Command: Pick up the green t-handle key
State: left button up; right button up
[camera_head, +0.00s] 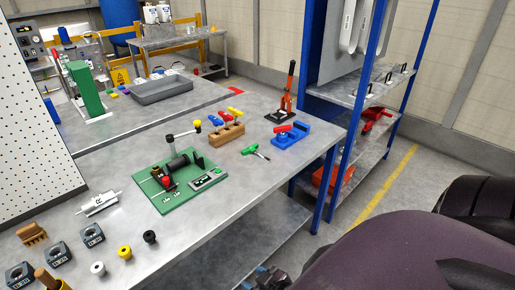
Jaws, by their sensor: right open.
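The green t-handle key (251,149) lies on the grey metal workbench (215,206), near its right edge. Its green handle is at the left and its thin metal shaft points right, towards the front edge. It lies just in front of a wooden block (227,135) that holds t-handle keys with red, blue and yellow handles. My right gripper (266,277) is at the bottom edge of the view, low in front of the bench and well apart from the key. It is open, and no object shows in it. My left gripper is not in view.
A blue fixture (291,134) with a red handle stands right of the key. A green board (187,179) with parts lies to its left. A blue-framed shelf (359,117) stands beyond the bench's right end.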

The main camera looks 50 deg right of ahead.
aim_at(252, 149)
jog(key=l+u, duration=0.1)
jog(key=l, duration=0.5)
jog(key=k+l+u, duration=0.1)
jog(key=l, duration=0.5)
jog(key=k+l+u, duration=0.1)
jog(key=l, duration=0.45)
